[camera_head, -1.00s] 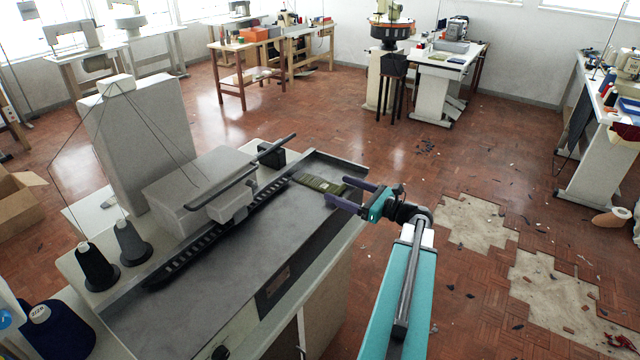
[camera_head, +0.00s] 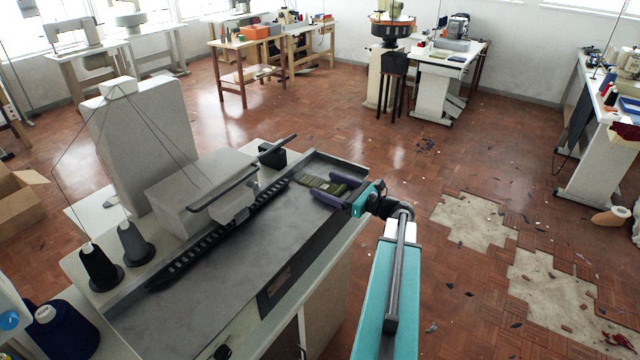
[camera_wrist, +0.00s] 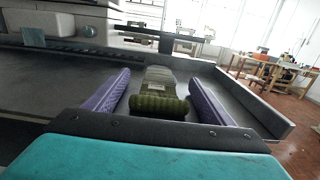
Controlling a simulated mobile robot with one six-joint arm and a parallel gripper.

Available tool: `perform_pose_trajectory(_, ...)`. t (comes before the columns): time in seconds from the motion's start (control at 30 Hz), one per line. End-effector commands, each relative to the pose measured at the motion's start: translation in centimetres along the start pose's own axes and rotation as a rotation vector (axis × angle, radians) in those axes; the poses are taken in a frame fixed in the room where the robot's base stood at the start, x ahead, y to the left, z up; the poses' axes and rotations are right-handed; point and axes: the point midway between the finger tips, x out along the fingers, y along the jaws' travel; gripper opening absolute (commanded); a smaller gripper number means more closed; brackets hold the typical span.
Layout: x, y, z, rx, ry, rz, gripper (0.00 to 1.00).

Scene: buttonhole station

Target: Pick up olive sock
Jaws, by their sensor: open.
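The olive sock (camera_head: 323,185) lies on the grey metal bed of the buttonhole machine, near its far right end. In the wrist view the sock (camera_wrist: 158,92) shows as a folded olive piece with a thick ribbed near end and a pale label on top. My gripper (camera_head: 328,190) is open, with its two purple fingers low over the bed. In the wrist view the fingers of my gripper (camera_wrist: 160,92) stand on either side of the sock, with a gap on each side.
The machine bed (camera_head: 235,235) has a raised rim (camera_wrist: 245,100) to the right of the sock. A dark slotted rail (camera_head: 215,235) and the pale machine head (camera_head: 185,182) lie left of it. Thread cones (camera_head: 100,268) stand at the near left. Bare bed surrounds the sock.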

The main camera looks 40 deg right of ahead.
Motion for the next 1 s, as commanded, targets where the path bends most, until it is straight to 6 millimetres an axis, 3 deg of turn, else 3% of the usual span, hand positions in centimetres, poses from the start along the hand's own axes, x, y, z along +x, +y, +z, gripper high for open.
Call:
perform_pose_trajectory(0.5,-0.01,-0.01,-0.01,0.0,0.0,-0.001,0.77)
perform_pose_trajectory(0.57,-0.01,-0.01,-0.01,0.0,0.0,-0.001,0.7)
perform_pose_trajectory(0.77,-0.01,-0.02,0.0,0.0,0.0,-0.001,0.36)
perform_pose_trajectory(0.87,-0.01,-0.01,0.0,0.0,0.0,-0.001,0.3)
perform_pose_trajectory(1.0,-0.01,-0.01,0.01,0.0,0.0,-0.001,0.3)
